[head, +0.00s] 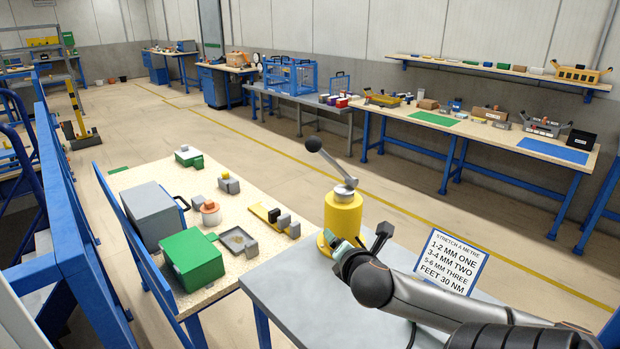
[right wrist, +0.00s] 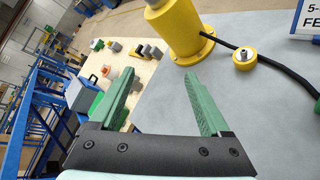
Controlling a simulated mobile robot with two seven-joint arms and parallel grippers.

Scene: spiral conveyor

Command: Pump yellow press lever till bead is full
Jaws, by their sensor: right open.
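The yellow press (head: 343,214) stands upright on the grey table. Its grey lever (head: 332,165) slants up to the left from the top and ends in a black ball knob (head: 313,144). My right gripper (head: 342,244) is low in front of the press base. In the right wrist view my right gripper (right wrist: 160,78) is open and empty, its green fingers apart, with the yellow press (right wrist: 175,28) beyond them; the lever is out of that view. A yellow ring with a metal centre (right wrist: 245,59) lies right of the press beside a black hose (right wrist: 285,68). I cannot make out a bead. My left gripper is not in view.
A sign (head: 452,262) stands at the right of the grey table (head: 285,300). A wooden-topped table (head: 240,185) at left holds a green box (head: 192,262), a grey case (head: 153,215) and small parts. The air around the lever knob is clear.

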